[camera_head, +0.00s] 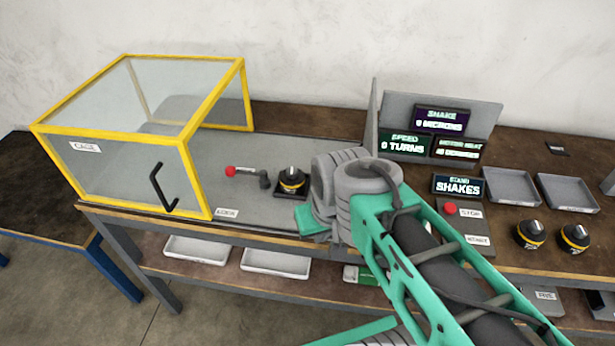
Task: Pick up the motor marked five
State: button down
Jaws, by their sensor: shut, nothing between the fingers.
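One black motor with a yellow band (292,181) stands on a dark square mount on the grey bench plate, just left of my arm. Two similar motors stand at the right of the bench, a left one (529,234) and a right one (575,238). I cannot read a number on any of them, so I cannot tell which is marked five. My arm's green and grey links cross the middle and lower right. My gripper's fingers do not show in this view.
A yellow-framed clear cage (128,130) with a black handle stands at left. A red-knobbed lever (246,174) lies near the mount. Display screens (442,121) stand at the back. Two grey trays (512,187) (568,193) and a stop/start panel (466,225) are at right. White trays (196,249) sit below.

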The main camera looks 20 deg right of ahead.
aim_at(296, 186)
jog(key=z, duration=0.05)
jog(key=k, duration=0.5)
jog(key=u, duration=2.2)
jog(key=i, duration=1.5)
jog(key=z, duration=2.5)
jog(key=i, duration=0.5)
